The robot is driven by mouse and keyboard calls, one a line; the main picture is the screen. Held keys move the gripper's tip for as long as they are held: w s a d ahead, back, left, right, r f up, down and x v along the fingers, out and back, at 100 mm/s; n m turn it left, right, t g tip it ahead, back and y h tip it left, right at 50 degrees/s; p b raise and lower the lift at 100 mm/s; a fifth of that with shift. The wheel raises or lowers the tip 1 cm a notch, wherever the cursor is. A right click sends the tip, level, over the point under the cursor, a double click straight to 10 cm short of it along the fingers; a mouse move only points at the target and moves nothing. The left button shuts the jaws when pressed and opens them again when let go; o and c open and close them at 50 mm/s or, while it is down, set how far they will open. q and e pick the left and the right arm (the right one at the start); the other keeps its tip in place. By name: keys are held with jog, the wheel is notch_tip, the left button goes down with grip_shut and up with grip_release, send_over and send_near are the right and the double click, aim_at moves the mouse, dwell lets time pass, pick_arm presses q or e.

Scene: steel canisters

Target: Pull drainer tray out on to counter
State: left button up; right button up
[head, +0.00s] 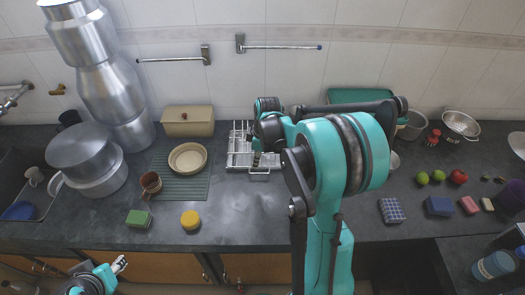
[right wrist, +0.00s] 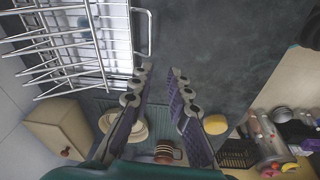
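The wire drainer with its pale tray (head: 237,160) stands on the dark counter near the wall, left of my right arm. A wire loop handle (head: 260,178) sticks out at its front. In the right wrist view the drainer's wires (right wrist: 85,40) fill the upper left, and the loop handle (right wrist: 151,35) sits just beyond my fingertips. My right gripper (right wrist: 160,72) is open and empty, its fingers apart; in the head view it (head: 256,160) is at the drainer's right side, partly hidden by its arm. My left gripper (head: 120,263) is low at the left, away from the drainer; its opening is unclear.
Left of the drainer are a green mat (head: 175,188) with a beige dish (head: 187,158), a brown mug (head: 151,182), a sponge (head: 138,219) and a yellow round item (head: 190,220). A beige box (head: 188,121) stands behind. The counter before the drainer is clear.

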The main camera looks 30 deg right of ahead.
aim_at(260, 171)
jog(key=d+f+n, duration=0.1)
jog(key=w+d+f+n+p, duration=0.1)
jog(key=d+f, duration=0.1)
jog(key=shift+w+d+g+y, duration=0.2)
jog(key=shift+g+y, duration=0.1)
jog(key=shift+g, duration=0.1)
pick_arm(q)
jog(key=shift+r, duration=0.9)
pick_arm(e)
jog(key=shift+s, duration=0.1)
jog(key=shift+f, duration=0.1)
jog(key=f, duration=0.2)
jog(key=f+b, duration=0.1)
jog(key=f, duration=0.2)
jog(key=a+f+b, duration=0.1)
jog(key=f, duration=0.1)
jog(key=shift+w+f, duration=0.3)
jog(key=shift+w, duration=0.05)
pick_arm(q)
notch_tip(260, 171, down, 2)
jog(key=shift+f, duration=0.15)
pick_arm(e)
grip_shut()
